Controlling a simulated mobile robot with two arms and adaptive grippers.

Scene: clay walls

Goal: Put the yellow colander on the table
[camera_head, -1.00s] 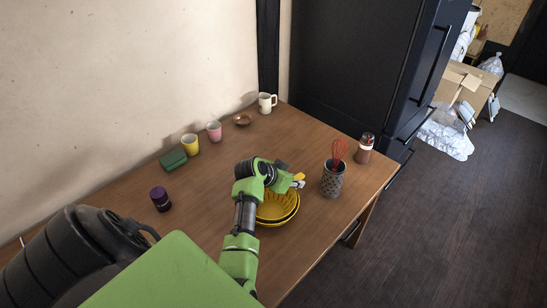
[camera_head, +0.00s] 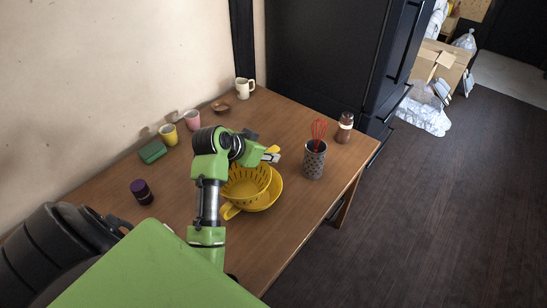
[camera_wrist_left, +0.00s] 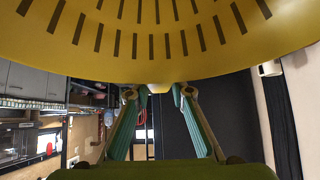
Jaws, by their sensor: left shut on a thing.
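The yellow colander (camera_head: 243,186), with slots in its wall, is in the head view over the middle of the table (camera_head: 300,205). It is slightly tilted, above a yellow dish (camera_head: 272,196) whose rim shows on the right; whether they touch is unclear. My left gripper (camera_head: 270,154) is at the colander's far rim, shut on it, with my arm hiding its left part. In the left wrist view the slotted colander (camera_wrist_left: 165,45) fills the top, and the fingertips of my left gripper (camera_wrist_left: 160,90) meet its edge. My right gripper is out of view.
A utensil holder (camera_head: 314,162) with a red whisk stands close to the right of the gripper, with a brown bottle (camera_head: 345,128) beyond. The table's front-right is clear.

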